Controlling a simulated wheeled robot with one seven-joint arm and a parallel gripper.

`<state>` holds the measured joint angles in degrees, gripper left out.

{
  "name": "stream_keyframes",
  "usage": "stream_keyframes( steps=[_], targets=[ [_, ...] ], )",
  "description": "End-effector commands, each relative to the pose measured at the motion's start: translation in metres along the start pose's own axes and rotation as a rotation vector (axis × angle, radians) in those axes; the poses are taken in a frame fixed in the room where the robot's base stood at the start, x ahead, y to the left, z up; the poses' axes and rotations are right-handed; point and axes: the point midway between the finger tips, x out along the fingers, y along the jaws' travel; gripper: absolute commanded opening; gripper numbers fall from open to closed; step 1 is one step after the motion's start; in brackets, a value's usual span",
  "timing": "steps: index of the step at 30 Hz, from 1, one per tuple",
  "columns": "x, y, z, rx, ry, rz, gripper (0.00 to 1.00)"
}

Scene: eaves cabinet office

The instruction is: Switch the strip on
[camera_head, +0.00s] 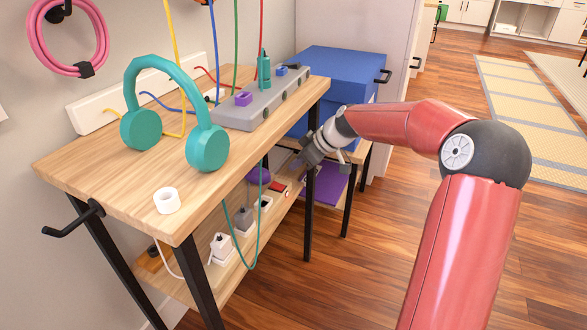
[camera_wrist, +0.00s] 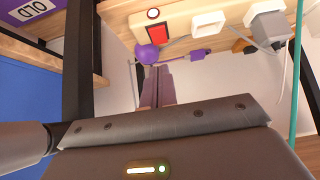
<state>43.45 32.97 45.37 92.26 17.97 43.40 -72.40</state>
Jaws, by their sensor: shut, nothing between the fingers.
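The strip (camera_wrist: 184,18) shows at the top of the wrist view as a pale, wood-coloured bar with white sockets. Its red rocker switch (camera_wrist: 158,33) sits near one end, with a small round red part above it. In the head view the red switch (camera_head: 279,187) shows small on the lower shelf, near the far table leg. My gripper (camera_wrist: 157,72) is shut and empty. Its fingertips point toward the switch end and appear apart from it. In the head view my gripper (camera_head: 303,168) is beside the far leg. Whether the switch is on cannot be told.
A purple ball-like thing (camera_wrist: 147,54) lies close to the fingertips, near a purple plug (camera_wrist: 197,54). White plugs (camera_head: 222,243) and a hanging teal cable (camera_head: 258,232) are along the shelf. The black table leg (camera_head: 310,180) stands close. Blue boxes (camera_head: 340,65) stand behind.

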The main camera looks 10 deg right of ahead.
Motion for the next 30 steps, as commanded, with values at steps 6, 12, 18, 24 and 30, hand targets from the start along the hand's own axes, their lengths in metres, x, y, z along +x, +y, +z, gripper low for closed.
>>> stream_keyframes(
  steps=[6,12,18,24,30],
  targets=[
    [-0.043,0.000,0.009,0.000,0.000,0.001,0.00],
    [-0.064,-0.001,0.014,-0.001,0.001,-0.001,0.00],
    [-0.068,-0.001,0.015,-0.001,0.001,-0.003,0.00],
    [-0.067,-0.001,0.015,-0.001,0.000,-0.003,0.00],
    [-0.067,-0.032,0.008,0.026,-0.099,0.006,0.00]
  ],
)
